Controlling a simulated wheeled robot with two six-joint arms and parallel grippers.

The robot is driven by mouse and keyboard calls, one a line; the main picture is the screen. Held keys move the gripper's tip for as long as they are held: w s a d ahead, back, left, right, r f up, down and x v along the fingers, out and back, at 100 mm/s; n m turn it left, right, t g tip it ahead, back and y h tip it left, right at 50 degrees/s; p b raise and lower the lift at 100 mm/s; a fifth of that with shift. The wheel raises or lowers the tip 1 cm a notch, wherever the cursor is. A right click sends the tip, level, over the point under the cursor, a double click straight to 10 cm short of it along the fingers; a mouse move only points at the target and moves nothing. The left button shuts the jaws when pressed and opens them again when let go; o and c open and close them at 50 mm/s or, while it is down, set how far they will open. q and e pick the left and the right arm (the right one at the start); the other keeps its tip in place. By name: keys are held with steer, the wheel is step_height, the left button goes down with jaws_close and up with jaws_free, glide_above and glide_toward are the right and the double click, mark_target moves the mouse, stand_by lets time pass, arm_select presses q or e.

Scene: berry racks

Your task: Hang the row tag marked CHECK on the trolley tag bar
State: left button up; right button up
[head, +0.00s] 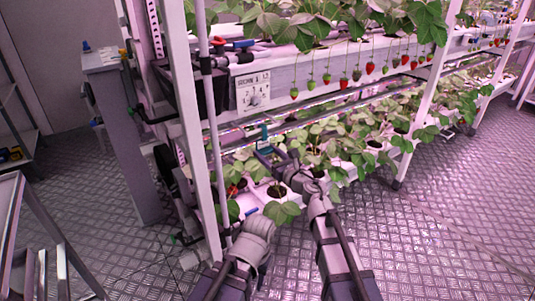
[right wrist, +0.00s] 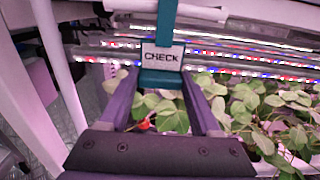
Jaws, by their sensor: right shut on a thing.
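The row tag (right wrist: 161,58) is a teal strip with a white plate reading CHECK. In the right wrist view it stands upright between the fingertips of my right gripper (right wrist: 160,82), which is shut on its teal lower end. In the head view the tag (head: 264,132) is a small teal piece above my right gripper (head: 268,154), in front of the lower berry shelf. A white bar runs across behind the tag's top in the wrist view; I cannot tell if they touch. I cannot pick out the trolley tag bar.
Strawberry plants fill the upper rack gutter (head: 345,72) and the lower one. A rack post (head: 197,140) stands left of my gripper. A grey cabinet (head: 122,150) and metal frames (head: 40,225) are farther left. The plate floor (head: 440,230) at right is clear.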

steer(key=shift+r, duration=0.3)
steer(key=shift+r+p, duration=0.65)
steer(key=shift+p, duration=0.25)
steer(key=v, duration=0.7)
stand_by(0.7)
steer(key=shift+d+f, duration=0.1)
steer(key=shift+d, duration=0.05)
